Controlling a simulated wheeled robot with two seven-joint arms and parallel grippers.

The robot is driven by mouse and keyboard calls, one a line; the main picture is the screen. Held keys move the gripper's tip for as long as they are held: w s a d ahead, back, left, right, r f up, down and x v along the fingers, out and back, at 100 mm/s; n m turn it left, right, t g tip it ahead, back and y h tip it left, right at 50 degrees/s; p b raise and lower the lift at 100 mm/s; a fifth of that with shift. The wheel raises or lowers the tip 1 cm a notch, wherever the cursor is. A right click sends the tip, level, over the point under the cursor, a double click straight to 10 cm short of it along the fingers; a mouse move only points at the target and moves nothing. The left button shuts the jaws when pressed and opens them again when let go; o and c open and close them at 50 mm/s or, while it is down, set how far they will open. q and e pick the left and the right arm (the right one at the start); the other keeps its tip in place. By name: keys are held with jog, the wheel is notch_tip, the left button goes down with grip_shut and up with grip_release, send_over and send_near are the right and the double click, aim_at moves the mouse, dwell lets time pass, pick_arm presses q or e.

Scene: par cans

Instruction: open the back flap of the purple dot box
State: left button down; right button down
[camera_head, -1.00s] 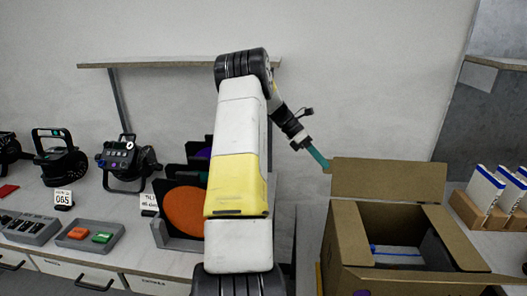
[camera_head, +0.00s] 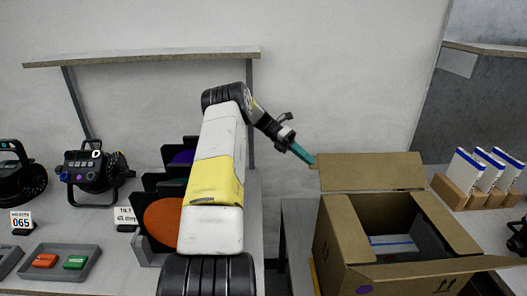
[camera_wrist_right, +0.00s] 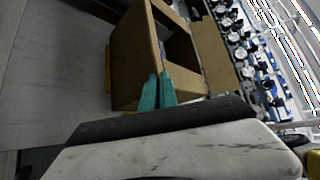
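The open cardboard box (camera_head: 340,262) with a purple dot (camera_head: 364,290) on its near face stands at the right in the head view. Its back flap (camera_head: 372,172) stands raised along the far edge. A white item with a blue stripe (camera_head: 392,241) lies inside. My right gripper (camera_head: 312,159) has teal fingers close together, with tips at the left end of the back flap; whether they touch it is unclear. The right wrist view shows the fingers (camera_wrist_right: 158,92) with nothing between them, beside the box (camera_wrist_right: 135,58). My left gripper is not in view.
A shelf (camera_head: 140,57) hangs on the wall at left. The left bench carries a black lamp (camera_head: 95,170), an orange disc (camera_head: 162,222) in a rack and a grey tray (camera_head: 60,262). White boxes in cardboard holders (camera_head: 458,190) stand right of the box.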

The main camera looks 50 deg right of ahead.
dwell(0.3)
jog(key=c, duration=1.6)
grip_release()
jog(key=shift+c, duration=0.2)
jog(key=s+a+r, duration=0.2)
jog(key=a, duration=0.5)
jog(key=s+a+r, duration=0.3)
jog(key=a, duration=0.5)
jog(key=shift+s, duration=0.1)
jog(key=shift+c, duration=0.4)
